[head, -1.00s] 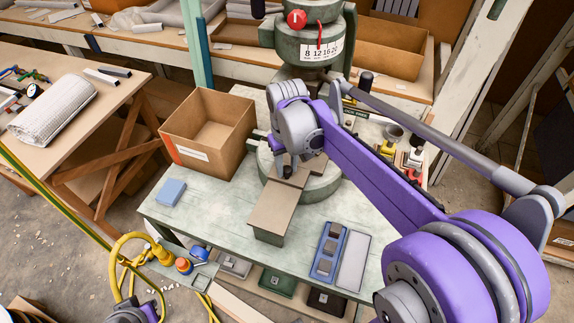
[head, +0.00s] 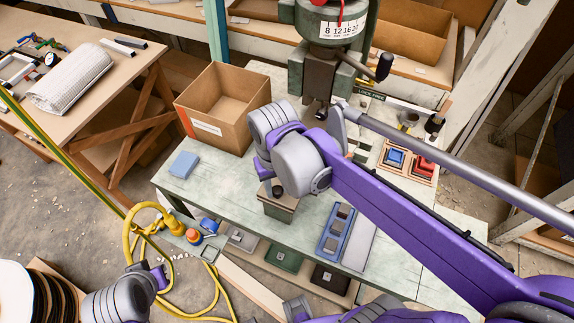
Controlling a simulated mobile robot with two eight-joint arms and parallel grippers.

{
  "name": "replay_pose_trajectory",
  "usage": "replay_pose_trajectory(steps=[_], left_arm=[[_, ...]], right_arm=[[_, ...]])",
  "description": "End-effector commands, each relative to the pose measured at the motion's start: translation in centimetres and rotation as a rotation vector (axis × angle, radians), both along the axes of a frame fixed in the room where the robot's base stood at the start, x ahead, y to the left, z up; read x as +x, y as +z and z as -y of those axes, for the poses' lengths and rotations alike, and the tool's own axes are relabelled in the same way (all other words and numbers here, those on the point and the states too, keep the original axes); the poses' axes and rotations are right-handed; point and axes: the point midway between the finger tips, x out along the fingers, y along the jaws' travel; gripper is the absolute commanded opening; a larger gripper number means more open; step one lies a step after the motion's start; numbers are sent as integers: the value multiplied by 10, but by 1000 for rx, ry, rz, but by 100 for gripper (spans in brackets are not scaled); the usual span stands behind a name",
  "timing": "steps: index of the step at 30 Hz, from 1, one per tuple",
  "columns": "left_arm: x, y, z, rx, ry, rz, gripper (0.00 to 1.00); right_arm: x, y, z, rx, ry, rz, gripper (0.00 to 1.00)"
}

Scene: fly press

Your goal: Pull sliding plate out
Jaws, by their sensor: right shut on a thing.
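The fly press (head: 325,68) is a green machine with a number scale, standing at the back of the green bench. A brown guide block (head: 281,212) projects from it toward the front edge. My right gripper (head: 276,188) is low over the front end of this guide, shut on a small part there, apparently the sliding plate's knob. The plate itself is mostly hidden under my right wrist and arm. Part of my left arm shows at the lower left, apart from the press; I cannot make out its fingers clearly.
On the bench stand an open cardboard box (head: 222,108), a blue block (head: 184,164) and a blue tray (head: 337,231) with grey pieces beside a grey plate. Red and blue containers (head: 424,167) sit at the right.

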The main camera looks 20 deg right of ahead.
Motion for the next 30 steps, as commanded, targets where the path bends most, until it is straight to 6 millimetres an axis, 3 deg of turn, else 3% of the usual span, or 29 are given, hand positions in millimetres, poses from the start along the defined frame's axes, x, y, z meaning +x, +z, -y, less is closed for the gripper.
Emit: replay_pose_trajectory(steps=[9, 22, 23, 27, 30], left_arm=[[1, 3, 0, 0, 0, 2, 0], [1, 3, 0, 0, 0, 2, 0], [1, 3, 0, 0, 0, 2, 0], [1, 3, 0, 0, 0, 2, 0], [1, 3, 0, 0, 0, 2, 0]], right_arm=[[-22, 0, -25, -1, 1, -1, 0], [-24, 0, -27, -1, -1, -1, 0], [-24, 0, -27, -1, -1, -1, 40], [-23, 0, -27, -1, -1, -1, 64], [-23, 0, -27, -1, 0, -1, 64]])
